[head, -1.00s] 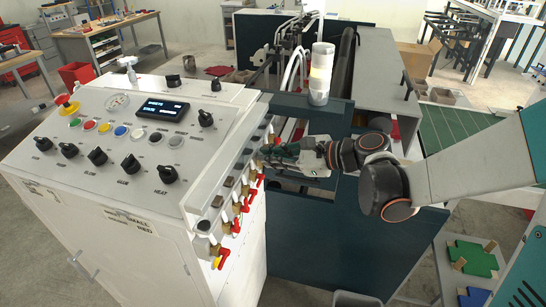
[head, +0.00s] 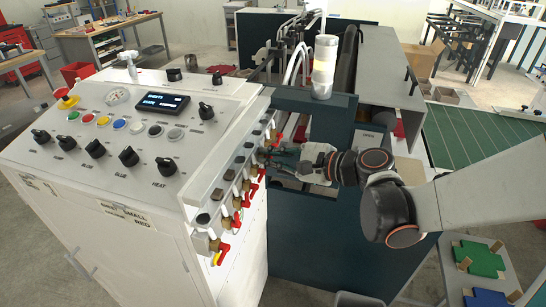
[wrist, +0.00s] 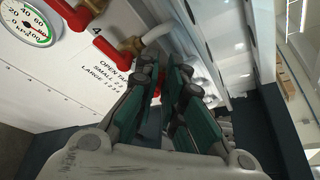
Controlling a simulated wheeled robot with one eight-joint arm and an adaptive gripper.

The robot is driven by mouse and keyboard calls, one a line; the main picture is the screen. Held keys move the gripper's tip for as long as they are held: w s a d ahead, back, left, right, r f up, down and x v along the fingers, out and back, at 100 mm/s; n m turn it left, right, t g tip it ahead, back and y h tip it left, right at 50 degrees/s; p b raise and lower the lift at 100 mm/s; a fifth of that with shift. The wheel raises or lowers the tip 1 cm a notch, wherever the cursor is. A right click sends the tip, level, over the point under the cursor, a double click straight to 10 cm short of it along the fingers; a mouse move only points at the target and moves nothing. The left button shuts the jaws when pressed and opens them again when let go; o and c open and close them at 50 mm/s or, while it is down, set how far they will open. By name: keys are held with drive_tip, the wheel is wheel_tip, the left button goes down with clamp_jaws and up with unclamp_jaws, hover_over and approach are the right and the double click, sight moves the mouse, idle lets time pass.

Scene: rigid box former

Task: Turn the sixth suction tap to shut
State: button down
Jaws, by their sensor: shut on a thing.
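A row of brass suction taps with red handles (head: 237,217) runs along the right side of the white control cabinet. My gripper (head: 262,155) is at the far part of this row, its green fingers reaching in from the right. In the wrist view my gripper (wrist: 161,80) is closed around a red tap handle (wrist: 157,90), mostly hidden between the fingers. Another red-handled tap (wrist: 128,58), beside a printed 4, shows just left of the fingers. The number of the gripped tap is hidden, and its exact handle angle cannot be told.
The cabinet's sloping panel (head: 100,165) with knobs and buttons stands left of the row. A dark blue machine body (head: 320,240) lies below and behind my gripper. A pressure gauge (wrist: 25,22) and more red handles are close to the fingers.

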drive_tip(key=c, duration=1.7)
unclamp_jaws()
drive_tip(key=v, duration=0.8)
